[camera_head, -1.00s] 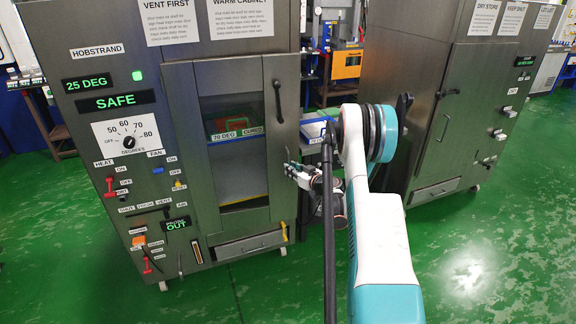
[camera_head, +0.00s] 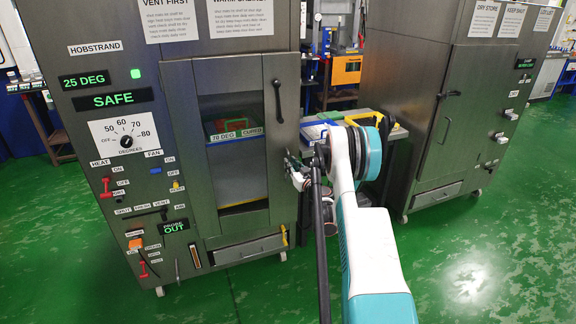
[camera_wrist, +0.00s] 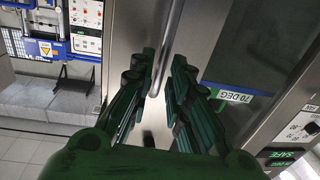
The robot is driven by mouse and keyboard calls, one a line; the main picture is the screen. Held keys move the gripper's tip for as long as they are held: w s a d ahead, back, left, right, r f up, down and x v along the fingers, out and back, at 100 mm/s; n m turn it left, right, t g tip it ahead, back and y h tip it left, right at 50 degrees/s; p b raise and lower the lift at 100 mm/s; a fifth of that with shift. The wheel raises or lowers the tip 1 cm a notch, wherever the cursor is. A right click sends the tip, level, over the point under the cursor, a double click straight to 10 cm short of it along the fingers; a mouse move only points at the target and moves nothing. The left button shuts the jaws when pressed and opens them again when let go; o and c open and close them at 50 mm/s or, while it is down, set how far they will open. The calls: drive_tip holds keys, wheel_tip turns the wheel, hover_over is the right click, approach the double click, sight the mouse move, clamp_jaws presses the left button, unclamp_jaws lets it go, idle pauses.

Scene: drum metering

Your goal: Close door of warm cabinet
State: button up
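The warm cabinet (camera_head: 130,205) is a grey steel unit at the left of the head view. Its windowed door (camera_head: 245,217) looks flush or nearly so; I cannot tell whether a narrow gap is left. The dark upright handle (camera_head: 278,100) is near the door's right edge. My gripper (camera_head: 298,172) is at the door's right edge, lower than the handle in that picture. The wrist view is roughly upside down. There the gripper's green-black fingers (camera_wrist: 162,85) are apart, with a metal bar (camera_wrist: 170,45), probably the handle, running between them. Contact cannot be told.
A tray labelled 70 DEG and CURED (camera_head: 235,133) shows behind the window. The front panel carries a SAFE display (camera_head: 113,99), a dial (camera_head: 126,141) and switches. A dry store cabinet (camera_head: 430,120) stands right, with a bench (camera_head: 372,118) behind my arm. Green floor is clear at front right.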

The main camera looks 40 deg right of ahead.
drive_tip(key=shift+b+x, duration=0.35)
drive_tip(key=shift+x, duration=1.4)
clamp_jaws()
drive_tip(key=shift+w+r, duration=0.1)
